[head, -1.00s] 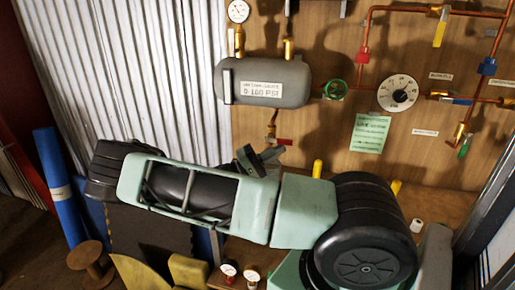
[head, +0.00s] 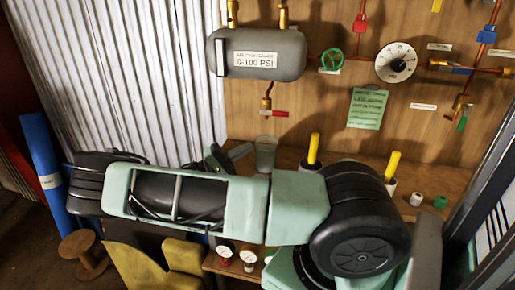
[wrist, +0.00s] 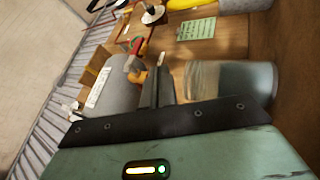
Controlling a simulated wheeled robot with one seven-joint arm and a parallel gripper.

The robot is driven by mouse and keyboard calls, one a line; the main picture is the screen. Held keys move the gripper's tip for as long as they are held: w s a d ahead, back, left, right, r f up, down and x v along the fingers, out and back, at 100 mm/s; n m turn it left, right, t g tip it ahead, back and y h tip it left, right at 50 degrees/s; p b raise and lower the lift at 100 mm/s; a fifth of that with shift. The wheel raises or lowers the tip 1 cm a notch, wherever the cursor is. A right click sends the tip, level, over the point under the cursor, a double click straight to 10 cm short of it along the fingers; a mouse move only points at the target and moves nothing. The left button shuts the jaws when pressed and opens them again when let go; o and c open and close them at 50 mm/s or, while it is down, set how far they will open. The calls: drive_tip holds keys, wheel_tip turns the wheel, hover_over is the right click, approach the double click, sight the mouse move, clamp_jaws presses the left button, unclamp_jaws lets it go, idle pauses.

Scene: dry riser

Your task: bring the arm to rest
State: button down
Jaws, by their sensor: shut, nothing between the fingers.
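My arm lies folded across the lower part of the head view, in front of the board and its shelf. My gripper (wrist: 156,84) shows in the wrist view as dark fingers close together with nothing between them. In the head view my gripper (head: 238,152) is partly hidden behind the arm. It is beside a clear grey cup (head: 266,154), which also shows right of the fingers in the wrist view (wrist: 232,82). I cannot tell whether they touch.
A grey tank (head: 256,54), a dial gauge (head: 396,62) and copper pipes with coloured valves are on the wooden board. Yellow-handled tools (head: 314,148) stand on the shelf. A wooden spool (head: 84,252) stands on the floor.

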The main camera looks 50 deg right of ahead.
drive_tip(key=shift+w+a+f, duration=0.2)
drive_tip(key=shift+w+a, duration=0.15)
drive_tip(key=shift+a, duration=0.05)
idle(0.4)
drive_tip(key=s+a+f+n+t+y, duration=0.3)
drive_tip(key=s+a+n+t+y, duration=0.15)
drive_tip(key=a, duration=0.35)
drive_tip(key=s+a+f+n+t+y, duration=0.25)
drive_tip(key=a+y, duration=0.25)
drive_tip(key=a, duration=0.4)
drive_tip(key=s+a+r+n+t+y, duration=0.4)
drive_tip(key=s+a+r, duration=0.2)
drive_tip(key=a, duration=0.4)
drive_tip(key=s+a+r+n+t+y, duration=0.4)
drive_tip(key=s+a+r+n, duration=0.1)
drive_tip(key=a, duration=0.5)
drive_tip(key=shift+s+a+r+t, duration=0.25)
drive_tip(key=shift+s+r+t, duration=0.1)
drive_tip(key=shift+s, duration=0.2)
